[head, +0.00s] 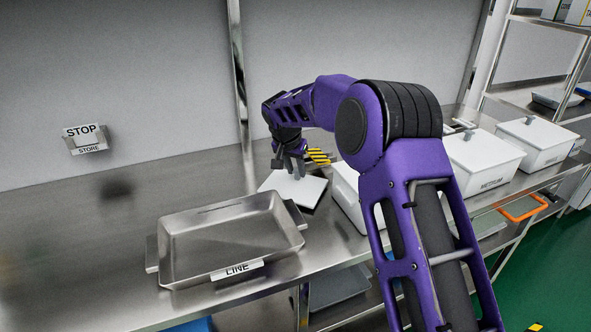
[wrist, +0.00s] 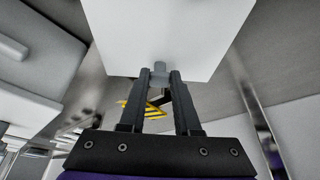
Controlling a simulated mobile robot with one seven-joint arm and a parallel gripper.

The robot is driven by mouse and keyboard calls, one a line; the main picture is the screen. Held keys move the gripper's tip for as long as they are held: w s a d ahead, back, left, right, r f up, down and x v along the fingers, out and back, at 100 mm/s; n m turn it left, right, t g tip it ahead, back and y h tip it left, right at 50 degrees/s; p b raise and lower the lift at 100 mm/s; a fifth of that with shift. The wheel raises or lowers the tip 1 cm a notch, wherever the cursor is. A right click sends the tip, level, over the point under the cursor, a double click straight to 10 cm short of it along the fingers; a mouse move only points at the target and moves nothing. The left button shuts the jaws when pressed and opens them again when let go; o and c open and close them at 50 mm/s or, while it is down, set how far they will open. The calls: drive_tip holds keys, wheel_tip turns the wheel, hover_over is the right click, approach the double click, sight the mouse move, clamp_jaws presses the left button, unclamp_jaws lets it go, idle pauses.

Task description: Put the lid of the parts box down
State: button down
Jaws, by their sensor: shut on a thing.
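The white square lid (head: 284,190) is over the steel bench, behind the LINE tray. It fills the top middle of the wrist view (wrist: 165,30). My gripper (head: 291,168) is above the lid, with its two fingers shut on the lid's small grey knob (wrist: 160,71). The lid looks nearly level and low over the bench, with a dark shadow at its right edge. I cannot tell whether it touches the bench. A white box (head: 346,190) stands just right of the lid, partly hidden by my arm.
A steel tray (head: 232,240) labelled LINE is in front of the lid. Lidded white boxes (head: 484,160) (head: 538,138) stand along the bench to the right. A STOP/STORE sign (head: 85,138) is on the back wall. The bench is clear on the left.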

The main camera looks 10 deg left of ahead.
drive_tip(key=c, duration=0.6)
unclamp_jaws()
